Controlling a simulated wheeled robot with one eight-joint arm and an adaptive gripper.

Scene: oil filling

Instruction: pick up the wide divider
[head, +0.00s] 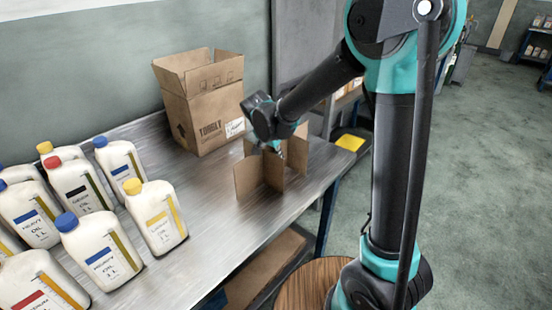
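A brown cardboard divider (262,178) made of crossed panels stands upright on the metal table, right of the middle. I cannot tell from this view which of its panels is the wide one. My gripper (278,148) is at the top of the divider, between its panels. The fingertips are mostly hidden by the wrist and the cardboard, so I cannot see whether they touch or grip it.
An open cardboard box (199,108) stands behind, against the wall. Several white oil bottles (157,218) with coloured caps fill the left of the metal table (215,222). A yellow item (350,142) lies to the right. The tabletop before the divider is clear.

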